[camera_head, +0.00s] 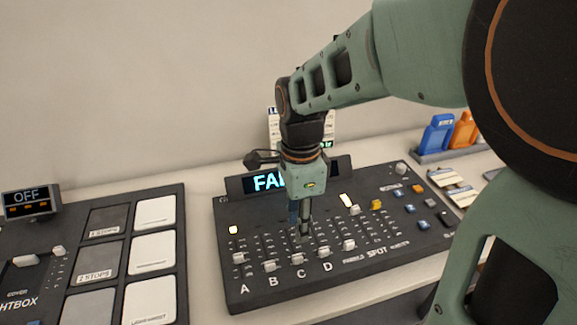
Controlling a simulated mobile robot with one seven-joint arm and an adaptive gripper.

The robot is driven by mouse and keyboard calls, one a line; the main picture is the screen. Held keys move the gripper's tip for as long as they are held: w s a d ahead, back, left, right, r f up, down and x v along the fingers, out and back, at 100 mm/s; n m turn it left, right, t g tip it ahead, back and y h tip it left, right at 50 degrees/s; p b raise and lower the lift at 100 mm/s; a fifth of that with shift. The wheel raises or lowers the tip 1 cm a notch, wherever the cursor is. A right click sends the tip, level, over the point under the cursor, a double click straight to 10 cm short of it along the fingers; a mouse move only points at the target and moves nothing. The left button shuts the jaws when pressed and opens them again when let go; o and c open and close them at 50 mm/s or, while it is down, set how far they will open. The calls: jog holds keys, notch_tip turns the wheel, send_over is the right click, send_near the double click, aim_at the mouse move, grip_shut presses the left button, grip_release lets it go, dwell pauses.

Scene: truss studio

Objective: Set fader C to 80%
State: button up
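The black fader console (236,302) lies on the counter with slots lettered A to D along its front. The fader C cap (297,258) is light grey and sits low in its slot, just above the letter C. My gripper (304,234) points down over the console, just behind and slightly right of that cap in the picture. Its fingers look close together, but their gap is hard to make out, as is whether they touch the console. It hides the upper part of slot C and part of the console's lit display (268,182).
Neighbouring caps A (240,265), B (270,266) and D (323,252) stand close by. A panel of sample tiles (154,252) lies left, with a small OFF display (31,202). My arm covers the right side.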

aim_at(297, 255)
notch_tip(297, 255, down, 10)
jog(key=shift+s+f, duration=0.1)
jog(key=shift+f, duration=0.15)
grip_shut()
dwell(0.3)
